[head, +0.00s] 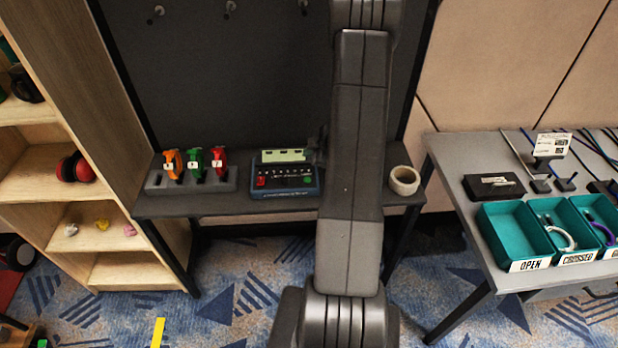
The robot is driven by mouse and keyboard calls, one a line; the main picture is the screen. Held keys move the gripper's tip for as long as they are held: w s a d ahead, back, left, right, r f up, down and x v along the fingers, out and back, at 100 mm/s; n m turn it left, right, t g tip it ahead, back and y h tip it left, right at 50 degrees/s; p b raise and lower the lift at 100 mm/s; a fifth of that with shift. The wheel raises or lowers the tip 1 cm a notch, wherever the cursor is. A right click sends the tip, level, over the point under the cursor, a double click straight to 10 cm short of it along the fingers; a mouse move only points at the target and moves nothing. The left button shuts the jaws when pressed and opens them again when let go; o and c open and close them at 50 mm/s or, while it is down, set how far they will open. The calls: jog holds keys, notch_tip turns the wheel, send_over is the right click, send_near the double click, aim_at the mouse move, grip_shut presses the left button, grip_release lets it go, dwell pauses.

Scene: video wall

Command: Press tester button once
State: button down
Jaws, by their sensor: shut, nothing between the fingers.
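The tester (286,178) is a dark blue-grey box on the dark bench, with a pale green display on top. A red button (261,181) is at its left and a green button (307,180) at its right. Small markings between them are too small to read. My arm stands upright in front of the bench, right of the tester. A small dark part, seemingly of my gripper (318,146), shows at the arm's left edge, by the tester's upper right corner. The rest is hidden behind the arm; I cannot tell whether it touches the tester.
A grey holder (190,181) with orange, green and red tools stands left of the tester. A tape roll (404,180) lies on the bench (240,206) at right. A wooden shelf (60,180) is at left. A table (455,150) with teal bins (513,232) is at right.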

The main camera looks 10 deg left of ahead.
aim_at(310, 181)
notch_tip(310, 181, down, 9)
jog(key=b, duration=0.7)
jog(key=shift+b, duration=0.4)
dwell(1.7)
jog(key=shift+f+b, duration=0.3)
jog(key=shift+f, duration=0.05)
jog(key=shift+f+b, duration=0.35)
jog(key=shift+f, duration=0.05)
dwell(0.5)
jog(key=shift+r, duration=0.15)
jog(key=shift+r+p, duration=0.7)
jog(key=shift+p, duration=0.1)
